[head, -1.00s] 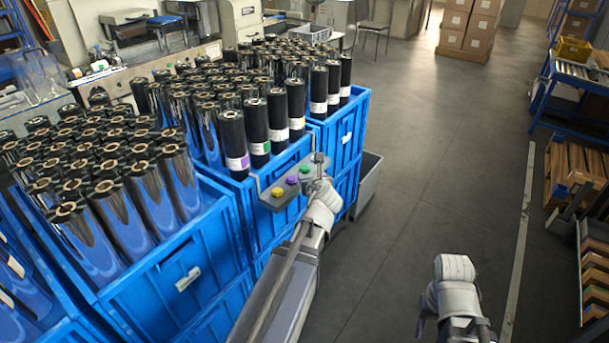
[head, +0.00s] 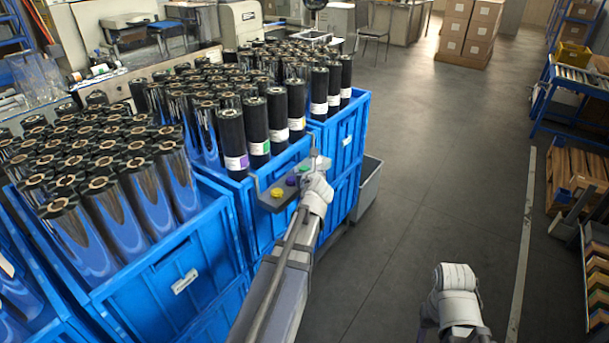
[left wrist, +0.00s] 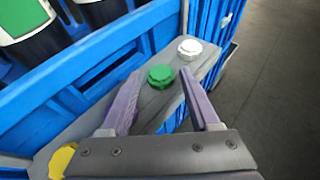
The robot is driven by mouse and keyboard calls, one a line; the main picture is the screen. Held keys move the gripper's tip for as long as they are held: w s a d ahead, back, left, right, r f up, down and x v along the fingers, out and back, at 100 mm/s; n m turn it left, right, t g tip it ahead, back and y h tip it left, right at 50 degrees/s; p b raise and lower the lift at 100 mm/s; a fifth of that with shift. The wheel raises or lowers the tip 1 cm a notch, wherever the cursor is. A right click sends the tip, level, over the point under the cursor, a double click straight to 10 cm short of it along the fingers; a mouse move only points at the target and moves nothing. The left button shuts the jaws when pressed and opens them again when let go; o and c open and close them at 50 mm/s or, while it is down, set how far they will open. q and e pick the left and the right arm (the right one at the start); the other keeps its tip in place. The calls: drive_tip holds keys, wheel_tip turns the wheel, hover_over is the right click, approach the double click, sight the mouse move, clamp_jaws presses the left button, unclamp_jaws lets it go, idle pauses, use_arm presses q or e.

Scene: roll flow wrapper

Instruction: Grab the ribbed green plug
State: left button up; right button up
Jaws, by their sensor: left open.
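The ribbed green plug (left wrist: 160,76) sits on a grey shelf (left wrist: 75,133) on the side of a blue crate. In the head view the green plug (head: 304,169) is small, just beside my left gripper (head: 312,178). In the left wrist view my left gripper (left wrist: 160,84) is open and empty, its two purple-grey fingers spread with the plug showing between their tips. I cannot tell whether they touch it. A white plug (left wrist: 190,48) lies beyond it and a yellow plug (left wrist: 62,160) at lower left. A purple plug (head: 291,181) shows in the head view. My right gripper (head: 452,300) is low right, its fingers unclear.
Blue crates (head: 205,255) full of upright dark film rolls (head: 255,130) stand behind and left of the shelf. A grey bin (head: 368,185) stands right of the crates. The floor (head: 445,150) to the right is open, with racks (head: 590,80) at the far right.

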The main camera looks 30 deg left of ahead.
use_arm(q)
drive_tip(key=shift+w+a+f, duration=0.25)
drive_tip(key=shift+w+a, duration=0.1)
drive_tip(key=shift+w, duration=0.15)
drive_tip(key=shift+c, duration=0.3)
clamp_jaws()
